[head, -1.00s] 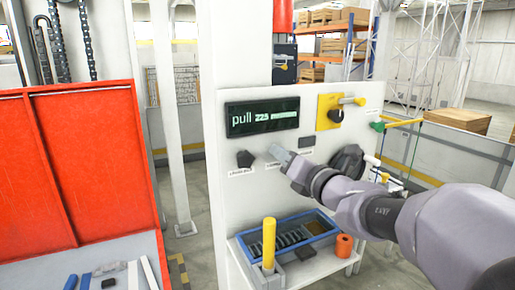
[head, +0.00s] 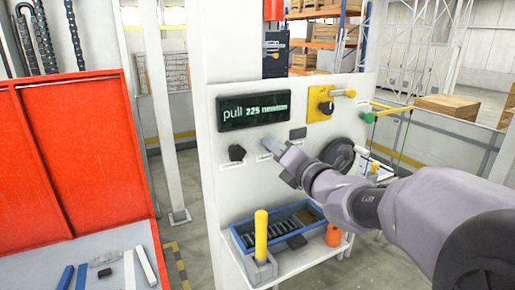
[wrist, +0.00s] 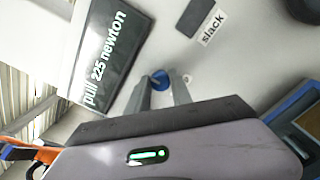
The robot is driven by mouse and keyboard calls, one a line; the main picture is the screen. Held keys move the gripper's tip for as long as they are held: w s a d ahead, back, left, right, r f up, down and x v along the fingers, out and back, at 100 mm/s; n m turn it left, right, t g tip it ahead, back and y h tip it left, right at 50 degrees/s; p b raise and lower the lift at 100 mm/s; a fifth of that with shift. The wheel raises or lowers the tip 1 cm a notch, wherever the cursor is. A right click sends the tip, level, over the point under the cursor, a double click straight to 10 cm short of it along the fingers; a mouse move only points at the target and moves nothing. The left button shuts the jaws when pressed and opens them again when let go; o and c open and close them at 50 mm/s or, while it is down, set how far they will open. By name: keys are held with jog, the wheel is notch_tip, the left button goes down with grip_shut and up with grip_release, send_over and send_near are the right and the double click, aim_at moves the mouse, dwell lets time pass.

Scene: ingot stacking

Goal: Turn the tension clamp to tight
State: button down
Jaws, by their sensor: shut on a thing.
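My gripper (wrist: 162,88) is shut on a small blue knob (wrist: 160,78) on the white panel, and the fingers hide much of the knob. In the head view my gripper (head: 268,146) touches the panel below the display, and the knob is hidden. I take this knob for the tension clamp, but its turned position cannot be read. The black display (head: 253,111) reads "pull 225 newton"; it also shows in the wrist view (wrist: 108,50). A white label (wrist: 213,27) reading "slack" sits beside a dark plate (wrist: 203,15).
A dark knob (head: 237,152) is left of my gripper and a black handwheel (head: 342,154) right of it. A yellow plate with a switch (head: 326,104) is above. Below, a blue tray (head: 243,242), yellow post (head: 261,235) and orange item (head: 333,236) stand on a shelf.

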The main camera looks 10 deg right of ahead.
jog(key=c, duration=1.5)
grip_release()
jog(key=shift+r, duration=0.1)
jog(key=o, duration=0.4)
jog(key=shift+w+a, duration=0.1)
jog(key=shift+w, duration=0.05)
jog(key=shift+c, duration=0.2)
jog(key=b+v, duration=0.2)
jog(key=v, duration=1.5)
jog(key=shift+s+b, duration=0.25)
jog(key=shift+b, duration=0.05)
